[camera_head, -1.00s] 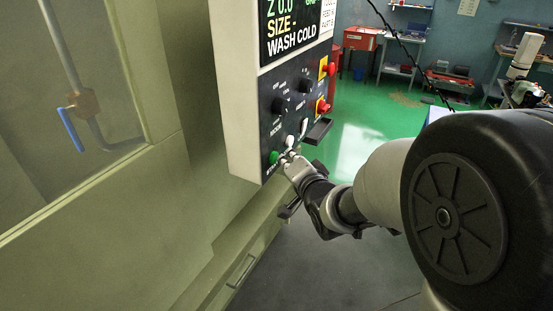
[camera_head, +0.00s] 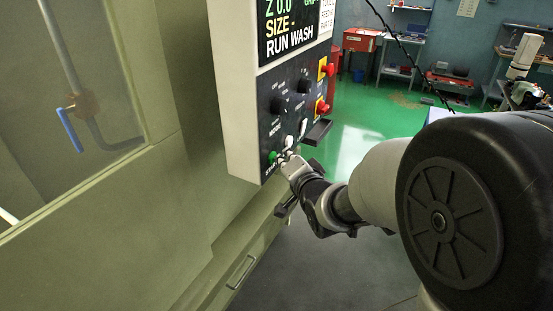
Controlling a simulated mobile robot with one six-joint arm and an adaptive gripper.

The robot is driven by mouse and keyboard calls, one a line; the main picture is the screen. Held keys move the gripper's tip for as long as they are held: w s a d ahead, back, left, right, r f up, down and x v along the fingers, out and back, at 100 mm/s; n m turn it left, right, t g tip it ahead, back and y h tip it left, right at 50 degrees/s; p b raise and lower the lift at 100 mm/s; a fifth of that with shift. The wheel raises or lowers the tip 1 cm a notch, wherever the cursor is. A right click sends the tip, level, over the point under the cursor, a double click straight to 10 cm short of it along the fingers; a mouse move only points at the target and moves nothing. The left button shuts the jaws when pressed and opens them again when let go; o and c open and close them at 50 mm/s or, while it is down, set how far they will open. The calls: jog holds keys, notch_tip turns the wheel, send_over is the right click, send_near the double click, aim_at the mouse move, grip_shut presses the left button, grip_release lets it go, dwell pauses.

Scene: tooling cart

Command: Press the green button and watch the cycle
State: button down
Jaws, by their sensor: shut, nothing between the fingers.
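The green button (camera_head: 272,157) is at the bottom left of the dark control panel (camera_head: 296,100). My gripper (camera_head: 284,160) is shut and empty, its tips right beside the button at the panel's lower edge. I cannot tell whether the tips touch the button. The screen (camera_head: 289,27) at the top of the panel reads "Z 0.0", "SIZE -" and "RUN WASH". The machine window (camera_head: 85,70) at the left shows a pipe with a blue handle (camera_head: 70,129) behind cloudy glass.
A small black ledge (camera_head: 318,132) juts out near my gripper. The green floor (camera_head: 365,140) beyond is open, with red carts and shelves at the back.

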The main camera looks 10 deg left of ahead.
dwell(0.4)
jog(key=shift+s+d, duration=0.3)
jog(key=shift+d, duration=0.35)
jog(key=shift+s+d, duration=0.3)
jog(key=shift+d, duration=0.5)
jog(key=shift+s+d, duration=0.25)
jog(key=shift+d, duration=0.55)
jog(key=shift+s+d, duration=0.3)
jog(key=shift+d, duration=0.5)
dwell(4.6)
